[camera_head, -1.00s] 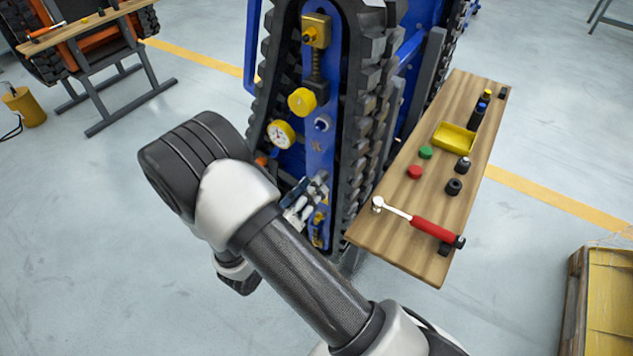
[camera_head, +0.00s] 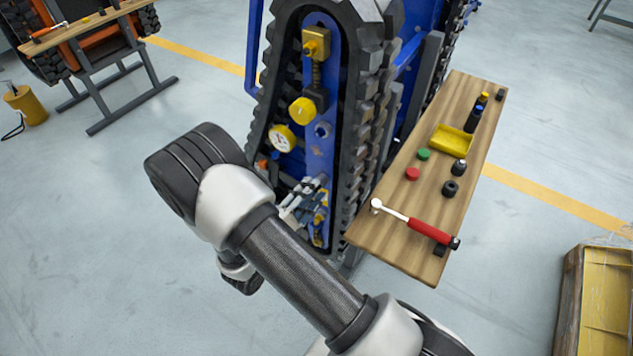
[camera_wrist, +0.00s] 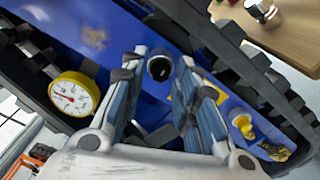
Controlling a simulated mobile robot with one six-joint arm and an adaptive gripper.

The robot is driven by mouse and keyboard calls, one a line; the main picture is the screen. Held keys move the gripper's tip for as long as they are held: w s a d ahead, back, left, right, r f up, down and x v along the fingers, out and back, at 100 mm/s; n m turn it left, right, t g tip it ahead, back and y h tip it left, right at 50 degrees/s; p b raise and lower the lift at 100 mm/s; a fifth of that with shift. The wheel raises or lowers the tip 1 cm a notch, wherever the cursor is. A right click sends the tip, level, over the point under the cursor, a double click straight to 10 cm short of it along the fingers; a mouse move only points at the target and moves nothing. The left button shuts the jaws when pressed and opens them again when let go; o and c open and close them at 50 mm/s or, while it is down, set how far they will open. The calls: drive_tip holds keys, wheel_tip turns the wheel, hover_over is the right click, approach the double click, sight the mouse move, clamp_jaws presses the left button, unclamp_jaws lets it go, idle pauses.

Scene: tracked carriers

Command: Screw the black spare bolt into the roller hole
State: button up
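My gripper (camera_head: 316,190) is at the lower part of the blue plate (camera_head: 319,158) inside the track; my arm partly hides it in the head view. In the wrist view its two fingers (camera_wrist: 163,62) stand apart, with a black round piece (camera_wrist: 159,68) between their tips.
A gauge (camera_head: 281,138) and a yellow knob (camera_head: 302,110) sit above the gripper. The track (camera_head: 362,130) surrounds the plate. On the wooden bench (camera_head: 405,250) are a red-handled ratchet (camera_head: 430,230), a yellow tray (camera_head: 453,139), red and green caps, and dark sockets.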

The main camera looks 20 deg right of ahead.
drive_tip(key=n+p, duration=0.3)
drive_tip(key=n, duration=1)
drive_tip(key=shift+p, duration=0.3)
drive_tip(key=shift+c, duration=0.4)
clamp_jaws()
drive_tip(key=shift+f, duration=0.1)
drive_tip(key=m+b, duration=0.6)
drive_tip(key=m, duration=0.3)
